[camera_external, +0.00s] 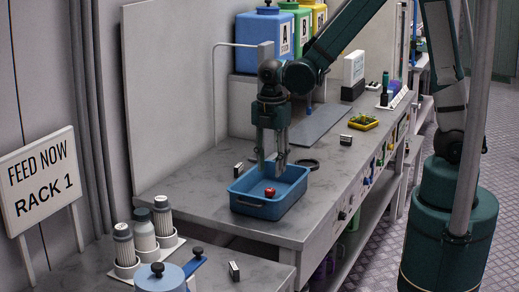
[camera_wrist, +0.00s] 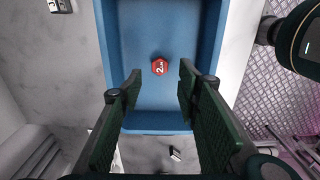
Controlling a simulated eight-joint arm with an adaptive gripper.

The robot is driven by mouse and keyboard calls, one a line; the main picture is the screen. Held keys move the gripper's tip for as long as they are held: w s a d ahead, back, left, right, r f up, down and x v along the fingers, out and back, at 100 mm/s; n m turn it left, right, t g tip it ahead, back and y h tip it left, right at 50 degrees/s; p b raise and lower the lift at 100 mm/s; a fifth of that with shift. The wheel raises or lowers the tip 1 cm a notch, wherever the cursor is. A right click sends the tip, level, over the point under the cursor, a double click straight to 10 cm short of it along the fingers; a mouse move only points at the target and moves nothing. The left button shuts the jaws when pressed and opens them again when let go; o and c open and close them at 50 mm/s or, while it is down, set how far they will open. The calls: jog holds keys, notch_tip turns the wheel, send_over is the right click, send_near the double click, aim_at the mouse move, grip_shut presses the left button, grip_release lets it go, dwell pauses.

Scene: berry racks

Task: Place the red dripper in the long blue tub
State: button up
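The long blue tub (camera_external: 262,207) stands on the grey bench near its front end. The small red dripper (camera_external: 269,192) lies inside the tub on its floor. In the wrist view the dripper (camera_wrist: 160,67) shows a white marking on its face, and the blue tub (camera_wrist: 160,122) surrounds it. My gripper (camera_external: 269,168) is above the tub with its fingers pointing down. In the wrist view the fingers of my gripper (camera_wrist: 160,75) are spread wide apart with nothing between them, and the dripper lies below, apart from both fingers.
A yellow tray (camera_external: 363,122) with contents sits farther back on the bench. A dark ring (camera_external: 308,164) and small black-and-white blocks lie around the tub. Lettered bins (camera_external: 264,40) stand at the back.

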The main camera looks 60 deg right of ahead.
jog(key=shift+r, duration=2.4)
jog(key=s+d+r+m+t, duration=0.2)
jog(key=s+r+m+t, duration=0.1)
jog(key=s+r+m, duration=0.5)
jog(key=s+d+r+m+t, duration=0.3)
jog(key=s+r+m+t, duration=0.1)
jog(key=s+r+m, duration=0.4)
jog(key=shift+d+m, duration=0.3)
jog(key=shift+m, duration=0.7)
jog(key=shift+s, duration=0.1)
notch_tip(320, 180, down, 4)
jog(key=b, duration=0.3)
jog(key=shift+r, duration=0.25)
